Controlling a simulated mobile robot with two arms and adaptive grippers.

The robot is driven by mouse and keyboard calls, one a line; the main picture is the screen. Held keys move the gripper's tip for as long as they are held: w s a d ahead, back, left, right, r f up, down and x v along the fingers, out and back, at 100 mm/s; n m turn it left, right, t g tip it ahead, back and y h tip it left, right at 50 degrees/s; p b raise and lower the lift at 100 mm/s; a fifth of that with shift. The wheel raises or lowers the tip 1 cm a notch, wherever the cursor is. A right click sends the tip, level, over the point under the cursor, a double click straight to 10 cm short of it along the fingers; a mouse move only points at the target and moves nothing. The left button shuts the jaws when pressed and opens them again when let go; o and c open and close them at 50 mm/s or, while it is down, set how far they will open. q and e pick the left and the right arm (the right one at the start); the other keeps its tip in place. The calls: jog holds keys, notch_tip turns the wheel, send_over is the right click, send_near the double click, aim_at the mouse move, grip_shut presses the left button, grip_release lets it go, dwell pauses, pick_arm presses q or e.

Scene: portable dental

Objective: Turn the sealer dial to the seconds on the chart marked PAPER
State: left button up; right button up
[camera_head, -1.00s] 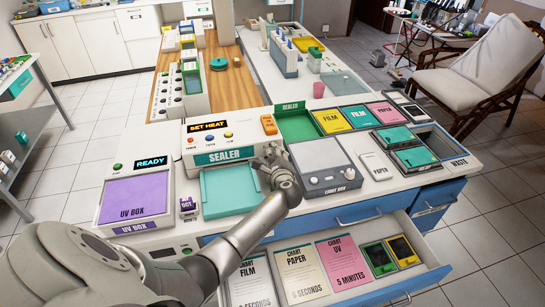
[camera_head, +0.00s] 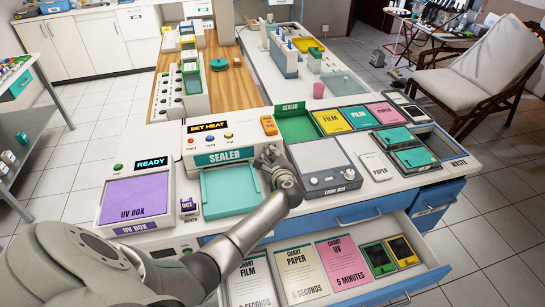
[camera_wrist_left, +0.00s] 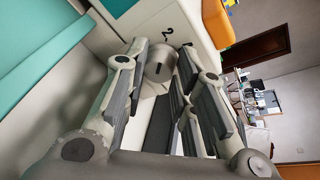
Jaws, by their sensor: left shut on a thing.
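The sealer (camera_head: 215,143) is a white box with a teal SEALER label and a SET HEAT display. Its grey dial (camera_wrist_left: 160,62) shows in the left wrist view between the fingers of my left gripper (camera_wrist_left: 157,80), with a dark mark on its face and a printed 2 beside it. My left gripper (camera_head: 268,158) is shut on the dial at the sealer's right front and hides it in the head view. The PAPER chart (camera_head: 300,272) lies in the open drawer; its line ends in SECONDS, but I cannot read the digit surely. My right gripper is not in view.
The FILM chart (camera_head: 253,282) and pink UV chart (camera_head: 342,262) flank the PAPER chart. The light box (camera_head: 328,170) stands close right of my gripper. The purple UV box (camera_head: 133,200) is at left. An orange device (camera_head: 269,125) sits on the sealer's right end.

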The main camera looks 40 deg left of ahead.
pick_arm(q)
jog(key=shift+w+r+m+g+y+p, duration=0.1)
jog(key=shift+m+g+y+p, duration=0.25)
jog(key=shift+m+p, duration=0.55)
jog(key=shift+d+m+g+y+p, duration=0.15)
jog(key=shift+m+g+y+p, duration=0.25)
jog(key=shift+m, duration=1)
jog(key=shift+f, duration=0.2)
jog(key=o, duration=1.1)
jog(key=shift+c, duration=0.2)
jog(key=shift+d, duration=0.1)
jog(key=v, duration=1.2)
jog(key=shift+w, duration=0.1)
jog(key=shift+f, duration=0.1)
